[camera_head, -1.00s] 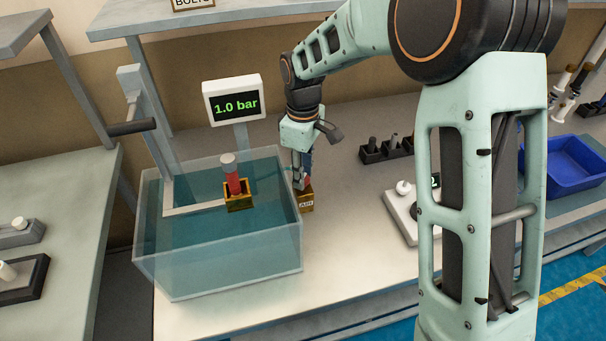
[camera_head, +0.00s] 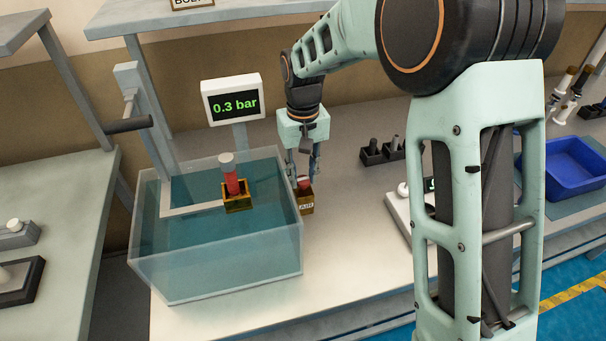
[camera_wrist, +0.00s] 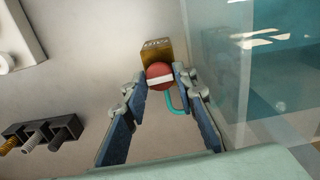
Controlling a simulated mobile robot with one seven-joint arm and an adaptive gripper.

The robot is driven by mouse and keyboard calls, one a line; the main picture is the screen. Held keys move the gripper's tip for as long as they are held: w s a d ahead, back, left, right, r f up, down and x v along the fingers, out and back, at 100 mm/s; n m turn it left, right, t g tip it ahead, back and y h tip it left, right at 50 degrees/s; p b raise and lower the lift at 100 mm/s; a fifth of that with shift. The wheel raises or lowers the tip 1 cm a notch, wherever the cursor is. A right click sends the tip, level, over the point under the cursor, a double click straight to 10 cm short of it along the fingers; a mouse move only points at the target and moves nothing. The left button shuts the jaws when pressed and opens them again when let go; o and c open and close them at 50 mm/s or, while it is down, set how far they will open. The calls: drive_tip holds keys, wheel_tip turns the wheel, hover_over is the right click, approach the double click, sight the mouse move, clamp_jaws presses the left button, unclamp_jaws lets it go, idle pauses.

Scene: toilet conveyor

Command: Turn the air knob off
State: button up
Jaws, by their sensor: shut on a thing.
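The air knob is red with a white bar across its face; it shows in the wrist view (camera_wrist: 160,70) and in the head view (camera_head: 304,182). It sits on a brass-coloured box labelled AIR (camera_head: 306,204), beside the water tank. My gripper (camera_head: 303,179) points down over the box, and its two fingers are shut on the knob from both sides, as the wrist view (camera_wrist: 161,76) shows. The white bar lies nearly level in the wrist view. A display (camera_head: 234,101) behind the tank reads 0.3 bar in green.
The clear water tank (camera_head: 215,270) stands close left of the box, with a red and grey part (camera_head: 231,178) in a brass holder inside. A dark rack of bolts (camera_head: 385,154), a white device (camera_head: 402,212) and a blue bin (camera_head: 575,168) are to the right. A teal hose (camera_wrist: 174,106) curves near the knob.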

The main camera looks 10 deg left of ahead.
drive_tip(key=shift+m, duration=0.4)
drive_tip(key=o, duration=1.2)
drive_tip(key=shift+c, duration=0.2)
